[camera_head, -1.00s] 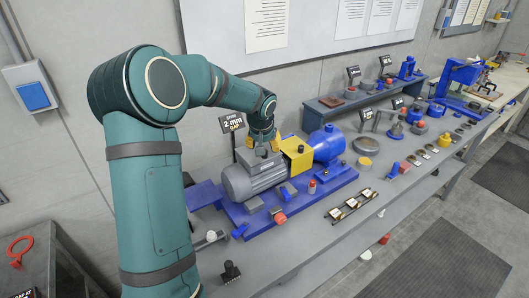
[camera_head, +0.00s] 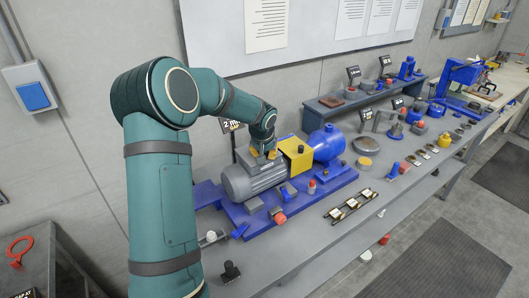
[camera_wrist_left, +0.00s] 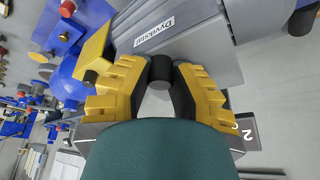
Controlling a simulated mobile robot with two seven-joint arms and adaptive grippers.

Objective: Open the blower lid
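The blower set stands on a blue base (camera_head: 325,186): a grey ribbed motor (camera_head: 250,180), a yellow cover (camera_head: 297,155) and a blue rounded housing (camera_head: 327,143). My left gripper (camera_head: 263,154) is down at the grey box on the motor's back side, left of the yellow cover. In the left wrist view its yellow fingers (camera_wrist_left: 161,80) flank a dark round knob (camera_wrist_left: 160,72), with no gap showing on either side. Beside the knob is a grey lid-like surface (camera_wrist_left: 195,40) with a white label. I cannot see the lid raised. My right gripper is out of view.
A sign (camera_head: 231,126) stands close behind the gripper. A rack (camera_head: 350,207) with light blocks lies in front of the base. A black knobbed item (camera_head: 231,270) is near the bench's front edge. Several small parts fill the bench to the right.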

